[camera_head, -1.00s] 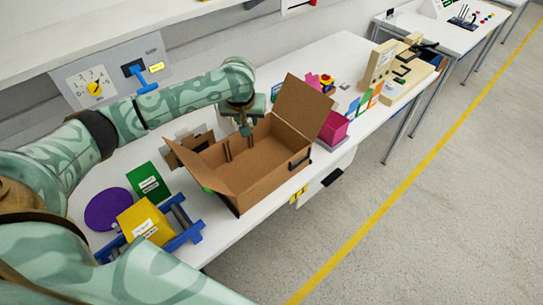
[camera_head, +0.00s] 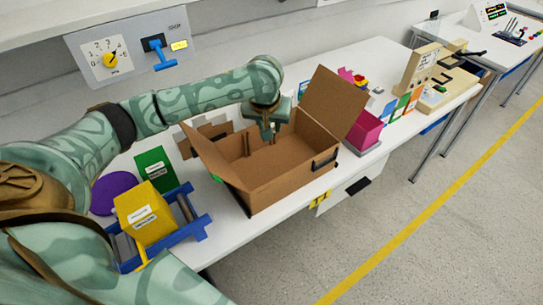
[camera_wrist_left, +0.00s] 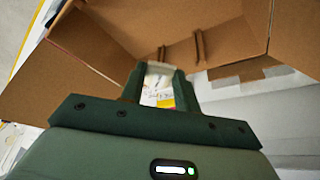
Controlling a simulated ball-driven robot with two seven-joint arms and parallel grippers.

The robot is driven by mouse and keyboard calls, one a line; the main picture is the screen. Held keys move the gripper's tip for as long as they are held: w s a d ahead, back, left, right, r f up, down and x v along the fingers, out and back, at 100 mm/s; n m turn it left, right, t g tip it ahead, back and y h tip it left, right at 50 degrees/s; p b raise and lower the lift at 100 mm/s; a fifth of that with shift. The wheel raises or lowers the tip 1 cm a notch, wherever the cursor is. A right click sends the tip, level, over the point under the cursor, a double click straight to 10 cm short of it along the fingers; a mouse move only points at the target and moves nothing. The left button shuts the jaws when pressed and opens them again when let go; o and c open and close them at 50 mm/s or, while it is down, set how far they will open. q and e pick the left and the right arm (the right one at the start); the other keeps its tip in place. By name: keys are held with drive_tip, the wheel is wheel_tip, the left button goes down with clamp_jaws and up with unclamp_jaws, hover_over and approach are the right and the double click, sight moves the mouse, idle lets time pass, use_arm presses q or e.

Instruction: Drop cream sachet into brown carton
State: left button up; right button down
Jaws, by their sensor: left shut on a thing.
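The brown carton (camera_head: 291,187) stands open on the white table, its flaps spread up and outward. My left gripper (camera_head: 268,137) points down at the carton's back side, over or near its opening. In the left wrist view my left gripper (camera_wrist_left: 160,80) is shut on a small cream sachet (camera_wrist_left: 159,68), which shows as a pale strip between the fingertips. The carton's brown walls (camera_wrist_left: 165,20) fill the top of that view. The sachet cannot be made out in the head view. My right gripper is not in view.
A magenta bin (camera_head: 364,131) stands right of the carton. A wall panel (camera_head: 130,48) with a dial is behind.

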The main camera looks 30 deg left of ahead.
use_arm(q)
drive_tip(key=o, duration=1)
drive_tip(key=shift+o, duration=0.2)
drive_tip(key=p+v, duration=0.9)
drive_tip(key=v, duration=0.7)
drive_tip(key=shift+r, duration=0.2)
